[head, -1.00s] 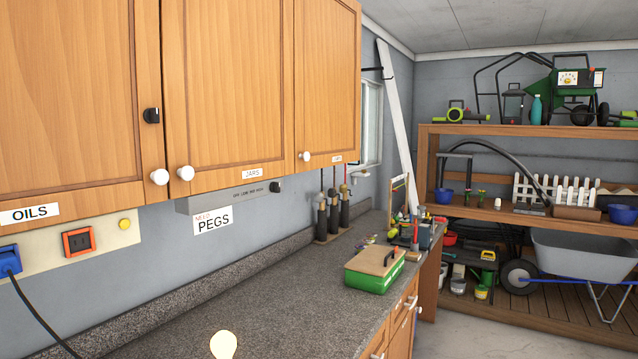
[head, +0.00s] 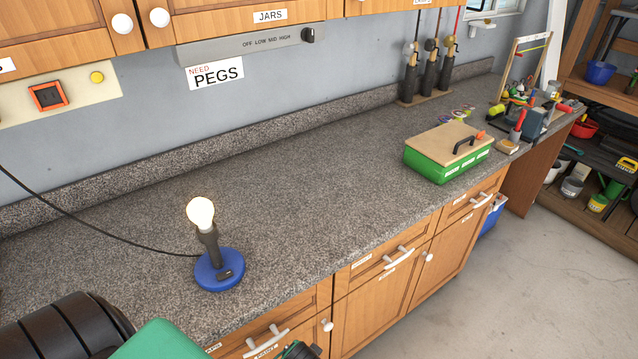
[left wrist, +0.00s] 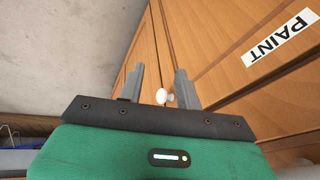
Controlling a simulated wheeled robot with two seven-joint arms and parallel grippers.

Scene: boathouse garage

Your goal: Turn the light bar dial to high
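The light bar (head: 240,47) is a grey strip under the wall cabinets, printed OFF LOW MID HIGH. Its black dial (head: 308,35) sits at the right end, just past the word HIGH; its setting is too small to read. In the left wrist view, my left gripper (left wrist: 161,84) has its two grey fingers apart with nothing held. A white knob (left wrist: 165,97) on a wooden front shows between and beyond them. In the head view, green and black parts of mine fill the lower left, well below the dial. My right gripper is not seen.
A lit bulb lamp on a blue base (head: 220,270) stands on the counter (head: 330,180), its cord running left. A green box with a wooden lid (head: 445,152) and tools (head: 530,120) stand further right. A PEGS note (head: 216,74) hangs below the bar. Mid-counter is clear.

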